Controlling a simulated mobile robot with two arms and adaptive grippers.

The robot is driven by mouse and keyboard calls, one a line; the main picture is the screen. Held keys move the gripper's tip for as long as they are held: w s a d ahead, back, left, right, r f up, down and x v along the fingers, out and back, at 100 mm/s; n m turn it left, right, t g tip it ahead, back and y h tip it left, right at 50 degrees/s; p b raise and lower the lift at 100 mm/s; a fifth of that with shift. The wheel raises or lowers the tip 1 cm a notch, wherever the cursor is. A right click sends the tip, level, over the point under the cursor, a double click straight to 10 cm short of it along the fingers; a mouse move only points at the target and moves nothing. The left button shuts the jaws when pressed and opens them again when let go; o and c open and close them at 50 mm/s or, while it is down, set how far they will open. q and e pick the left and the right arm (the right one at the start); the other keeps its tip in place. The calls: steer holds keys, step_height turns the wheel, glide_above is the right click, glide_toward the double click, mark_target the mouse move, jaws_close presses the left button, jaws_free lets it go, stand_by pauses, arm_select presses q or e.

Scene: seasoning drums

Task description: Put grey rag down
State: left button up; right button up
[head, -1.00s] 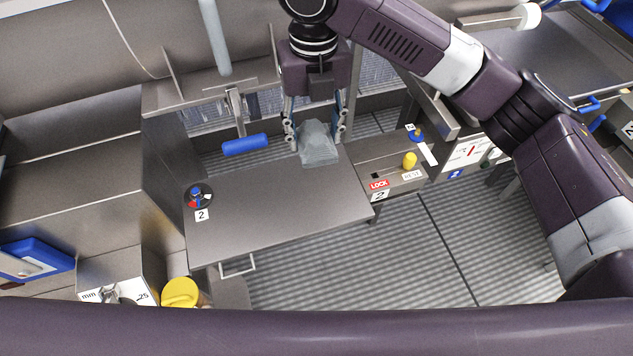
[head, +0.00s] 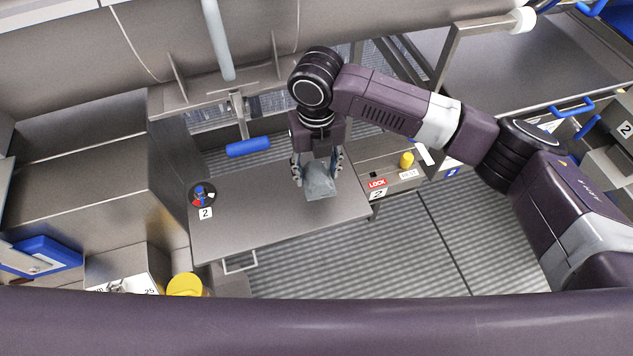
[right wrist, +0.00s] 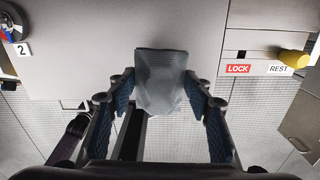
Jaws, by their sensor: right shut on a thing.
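The grey rag (head: 320,182) is a crumpled cloth between the fingers of my right gripper (head: 317,172), over the right part of the steel table (head: 255,225). In the right wrist view the rag (right wrist: 162,80) hangs between the two blue-padded fingers of the gripper (right wrist: 160,98). The gripper is shut on it. I cannot tell whether the rag's lower edge touches the table top. My left gripper is not in view.
A round dial (head: 202,194) with a "2" label sits at the table's left. A control box with a yellow knob (head: 406,160) and a red LOCK label (head: 377,183) adjoins the right side. A blue roller handle (head: 248,147) is behind. The table's middle is clear.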

mark_target(316, 179)
step_height(316, 179, down, 3)
steer(key=shift+f, duration=0.15)
step_height(316, 179, down, 4)
steer(key=shift+r+p, duration=0.25)
steer(key=shift+p, duration=0.75)
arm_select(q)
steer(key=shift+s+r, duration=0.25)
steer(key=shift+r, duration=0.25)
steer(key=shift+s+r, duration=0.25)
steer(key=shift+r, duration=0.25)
arm_select(e)
steer(key=shift+f, duration=0.1)
steer(key=o, duration=1)
steer(key=shift+f+b, duration=0.3)
steer(key=shift+b, duration=0.25)
steer(key=r+b, duration=0.1)
steer(key=r, duration=0.3)
steer(key=r+b, duration=0.1)
steer(key=r, duration=0.2)
steer(key=shift+w+a+b, duration=0.25)
steer(key=shift+w+b, duration=0.1)
steer(key=shift+w, duration=0.05)
steer(key=shift+r, duration=0.55)
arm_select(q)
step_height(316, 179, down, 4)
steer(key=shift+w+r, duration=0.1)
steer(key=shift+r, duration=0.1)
